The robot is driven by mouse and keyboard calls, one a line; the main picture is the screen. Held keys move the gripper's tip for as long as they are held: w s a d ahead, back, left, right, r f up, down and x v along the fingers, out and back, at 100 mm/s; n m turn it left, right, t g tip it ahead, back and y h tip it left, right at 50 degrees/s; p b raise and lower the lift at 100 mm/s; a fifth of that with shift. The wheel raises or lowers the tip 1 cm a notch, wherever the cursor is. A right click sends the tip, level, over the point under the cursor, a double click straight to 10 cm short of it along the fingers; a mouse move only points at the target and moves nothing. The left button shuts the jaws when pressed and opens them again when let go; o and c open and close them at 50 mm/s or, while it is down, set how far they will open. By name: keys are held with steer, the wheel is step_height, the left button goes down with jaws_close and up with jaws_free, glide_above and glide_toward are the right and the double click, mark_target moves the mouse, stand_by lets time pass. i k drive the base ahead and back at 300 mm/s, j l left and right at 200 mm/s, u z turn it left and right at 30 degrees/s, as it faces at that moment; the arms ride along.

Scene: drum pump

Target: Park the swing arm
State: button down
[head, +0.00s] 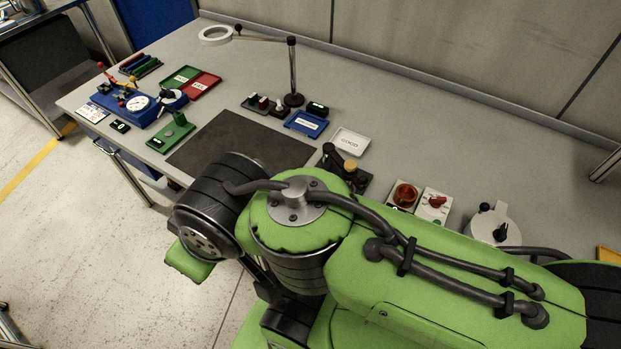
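A swing arm (262,39) stands at the back of the grey workbench. It is a thin dark rod that reaches left from the top of an upright black post (293,70) on a round base. A white ring (215,35) is at its left end, out over the back left of the bench. A small dark knob shows near the ring. My green and black arm fills the lower middle and right of the view, in front of the bench. My gripper is not visible, so its state and what it holds do not show.
A dark mat (240,143) lies in front of the post. A blue device with a gauge (137,103), green and red trays (203,84), a blue tray (306,124) and a white tray (350,142) surround it. Small control boxes (433,206) stand right. The back right bench is clear.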

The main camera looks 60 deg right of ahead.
mark_target(328, 149)
steer(key=z, duration=0.45)
steer(key=k+z, duration=0.15)
steer(key=z, duration=0.25)
steer(key=k+z, duration=0.1)
steer(key=z, duration=0.8)
steer(key=k+l+z, duration=0.1)
steer(key=z, duration=0.35)
steer(key=u, duration=0.45)
steer(key=l+u, duration=0.1)
steer(key=u, duration=0.35)
steer(key=k+u, duration=0.1)
steer(key=u, duration=0.85)
